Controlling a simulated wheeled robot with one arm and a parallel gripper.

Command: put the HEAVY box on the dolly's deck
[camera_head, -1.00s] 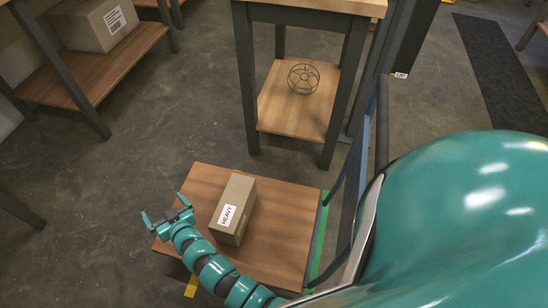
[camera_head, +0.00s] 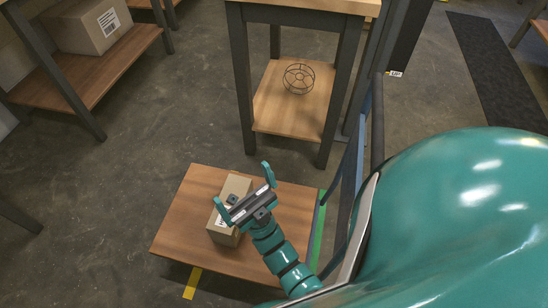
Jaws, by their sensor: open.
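The HEAVY box (camera_head: 237,187) is a tan carton on the wooden deck of the dolly (camera_head: 182,225). My gripper (camera_head: 243,188) is open above the box in the picture, its two teal fingers spread to either side of the carton. The gripper and wrist hide the middle of the box and most of its white label. I cannot tell how far the gripper is above the box or whether it touches it.
A workbench with a lower wooden shelf (camera_head: 272,115) stands behind the dolly, with a wire cage (camera_head: 299,79) on the shelf. A shelf at upper left holds another carton (camera_head: 90,25). Blue and grey uprights (camera_head: 352,170) stand at the deck's right. Floor to the left is clear.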

